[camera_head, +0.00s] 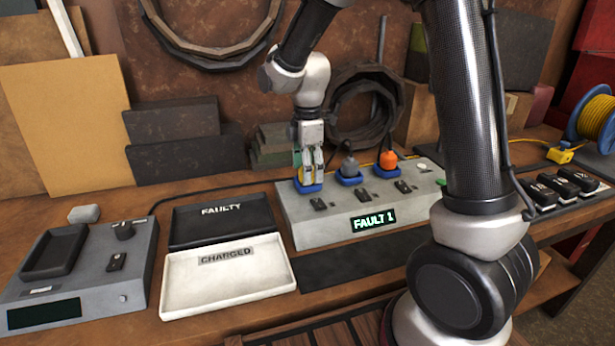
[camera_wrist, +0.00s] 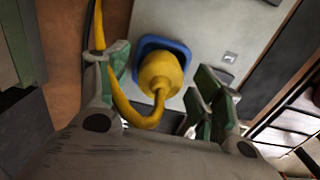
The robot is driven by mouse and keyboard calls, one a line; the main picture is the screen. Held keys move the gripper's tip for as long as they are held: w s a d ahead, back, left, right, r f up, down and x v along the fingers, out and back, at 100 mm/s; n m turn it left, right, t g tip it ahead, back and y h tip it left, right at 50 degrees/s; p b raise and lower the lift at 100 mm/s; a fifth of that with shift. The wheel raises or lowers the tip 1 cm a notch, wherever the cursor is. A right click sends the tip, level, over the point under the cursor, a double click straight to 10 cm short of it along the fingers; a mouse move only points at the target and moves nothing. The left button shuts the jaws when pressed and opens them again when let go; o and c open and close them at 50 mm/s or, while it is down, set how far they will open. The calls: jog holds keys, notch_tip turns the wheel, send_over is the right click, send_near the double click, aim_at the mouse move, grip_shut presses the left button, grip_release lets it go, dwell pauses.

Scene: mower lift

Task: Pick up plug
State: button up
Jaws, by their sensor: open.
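A yellow plug (camera_wrist: 160,75) with a curving yellow cable sits in a blue-rimmed socket (camera_wrist: 143,47) on the grey panel. In the head view, this is the leftmost socket (camera_head: 306,188) of the panel box (camera_head: 325,233), whose display reads "FAULT 1". My gripper (camera_head: 310,168) is over that socket, pointing down, and mostly hides the plug. In the wrist view, my gripper (camera_wrist: 163,72) is open, with one green-padded finger on each side of the plug. Gaps show between fingers and plug, so it is not gripped.
A grey plug (camera_head: 349,167) and an orange plug (camera_head: 387,160) sit in the neighbouring sockets. Trays marked FAULTY (camera_head: 215,237) and CHARGED (camera_head: 226,287) lie left of the box, beside a grey charger (camera_head: 85,270). A yellow cable reel (camera_head: 597,120) stands at the far right.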

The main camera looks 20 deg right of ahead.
jog(key=shift+f, duration=0.35)
jog(key=c, duration=1.1)
jog(key=shift+c, duration=0.2)
